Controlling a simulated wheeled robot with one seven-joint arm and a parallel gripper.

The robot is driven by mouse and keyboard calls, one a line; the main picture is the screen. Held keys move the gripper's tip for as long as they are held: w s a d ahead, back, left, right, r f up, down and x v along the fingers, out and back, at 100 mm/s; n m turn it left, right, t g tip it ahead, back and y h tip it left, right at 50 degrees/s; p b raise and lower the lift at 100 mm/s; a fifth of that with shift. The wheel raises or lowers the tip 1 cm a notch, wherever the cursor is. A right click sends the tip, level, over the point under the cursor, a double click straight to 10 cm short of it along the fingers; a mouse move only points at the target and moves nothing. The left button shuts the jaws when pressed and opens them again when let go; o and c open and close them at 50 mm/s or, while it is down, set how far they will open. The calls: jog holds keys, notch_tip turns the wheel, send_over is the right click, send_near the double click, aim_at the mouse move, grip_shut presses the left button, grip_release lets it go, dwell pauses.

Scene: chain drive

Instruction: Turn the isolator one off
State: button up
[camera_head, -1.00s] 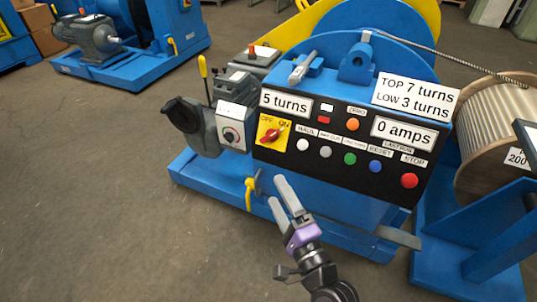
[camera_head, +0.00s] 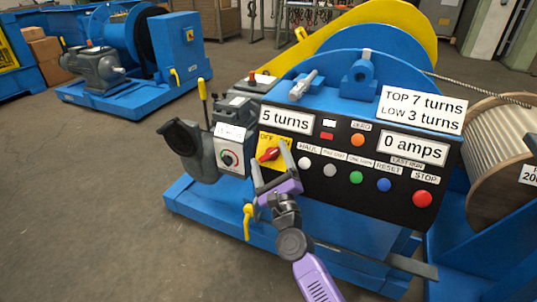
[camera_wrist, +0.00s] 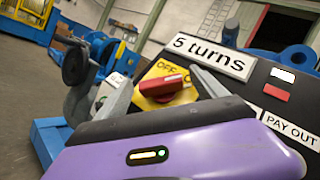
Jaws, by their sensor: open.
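The isolator is a red rotary handle (camera_head: 268,154) on a yellow plate marked OFF and ON, at the left end of the black control panel. Its handle slants up to the right, towards the ON side. My gripper (camera_head: 271,159) is open in front of it, one finger on either side of the handle in the picture.
A grey box with a small dial (camera_head: 229,158) stands just left of the isolator. Buttons, including the red STOP button (camera_head: 422,198), sit to the right. Open floor lies to the left.

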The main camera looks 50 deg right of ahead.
jog(key=shift+w+d+r, duration=0.2)
jog(key=shift+w+d, duration=0.15)
jog(key=shift+w, duration=0.2)
jog(key=c, duration=1.4)
jog(key=shift+o, duration=0.2)
